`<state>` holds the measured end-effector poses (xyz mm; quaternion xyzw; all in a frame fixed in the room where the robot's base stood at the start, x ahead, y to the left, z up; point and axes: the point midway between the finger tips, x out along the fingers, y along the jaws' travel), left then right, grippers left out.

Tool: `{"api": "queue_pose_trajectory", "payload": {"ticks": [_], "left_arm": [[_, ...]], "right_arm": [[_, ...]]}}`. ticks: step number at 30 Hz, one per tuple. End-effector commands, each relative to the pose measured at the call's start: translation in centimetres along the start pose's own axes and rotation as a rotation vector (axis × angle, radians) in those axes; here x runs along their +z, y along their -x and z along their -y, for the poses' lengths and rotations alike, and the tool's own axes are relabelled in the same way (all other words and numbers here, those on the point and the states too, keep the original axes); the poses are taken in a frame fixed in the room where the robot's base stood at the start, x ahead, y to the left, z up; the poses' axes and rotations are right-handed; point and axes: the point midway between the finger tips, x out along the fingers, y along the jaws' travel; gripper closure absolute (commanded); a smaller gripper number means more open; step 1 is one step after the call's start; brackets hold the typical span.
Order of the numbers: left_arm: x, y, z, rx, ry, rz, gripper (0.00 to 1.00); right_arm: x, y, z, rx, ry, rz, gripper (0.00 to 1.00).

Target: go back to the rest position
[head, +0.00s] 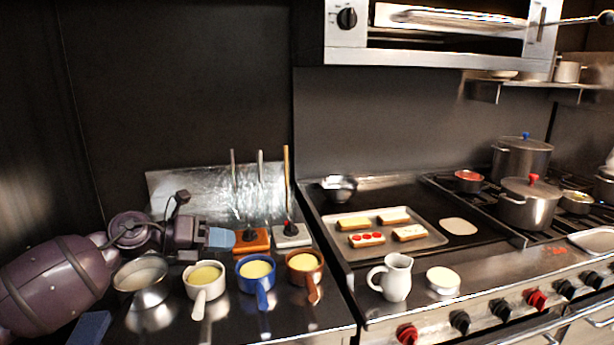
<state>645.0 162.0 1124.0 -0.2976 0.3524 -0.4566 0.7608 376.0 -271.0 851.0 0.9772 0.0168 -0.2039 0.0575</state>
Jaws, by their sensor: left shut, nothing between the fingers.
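My left arm comes in from the left edge, and my left gripper (221,237) points right, low over the counter. It is shut and empty, close beside an orange holder block (252,240) with an upright stick in it. I cannot tell whether it touches the block. A white holder block (291,236) with an upright wooden stick stands just right of that. My right gripper is not in view.
In front stand a metal bowl (142,282) and white (204,280), blue (256,274) and brown (305,272) handled cups. Right are a tray (432,238) with bread slices, a white jug (396,278) and pots (529,205) on the stove. Space above the cups is clear.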

Motion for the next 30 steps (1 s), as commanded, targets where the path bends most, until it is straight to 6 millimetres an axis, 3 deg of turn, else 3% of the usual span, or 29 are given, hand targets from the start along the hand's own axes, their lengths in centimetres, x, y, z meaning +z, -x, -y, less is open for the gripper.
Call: {"api": "queue_pose_trajectory", "payload": {"ticks": [3, 7, 11, 17, 23, 30], "left_arm": [[-2.2, -1.4, 0.9, -0.145, 0.159, 0.170, 1.00], [-3.6, -1.3, 1.2, -0.257, 0.348, 0.367, 1.00], [-4.9, -0.2, 0.5, -0.328, 0.554, 0.567, 1.00], [-8.2, 2.9, -2.5, -0.362, 0.920, 0.892, 1.00], [-14.2, 6.9, -6.6, -0.291, 1.315, 1.208, 1.00], [-25.1, 11.5, -10.1, -0.070, 1.796, 1.535, 1.00]], "right_arm": [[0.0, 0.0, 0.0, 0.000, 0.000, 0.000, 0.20], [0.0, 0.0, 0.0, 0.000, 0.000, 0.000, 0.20], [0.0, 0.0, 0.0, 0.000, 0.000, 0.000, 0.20], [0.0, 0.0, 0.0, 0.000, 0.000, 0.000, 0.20], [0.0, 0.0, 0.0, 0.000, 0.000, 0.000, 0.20], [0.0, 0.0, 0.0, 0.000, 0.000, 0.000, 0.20]]}}
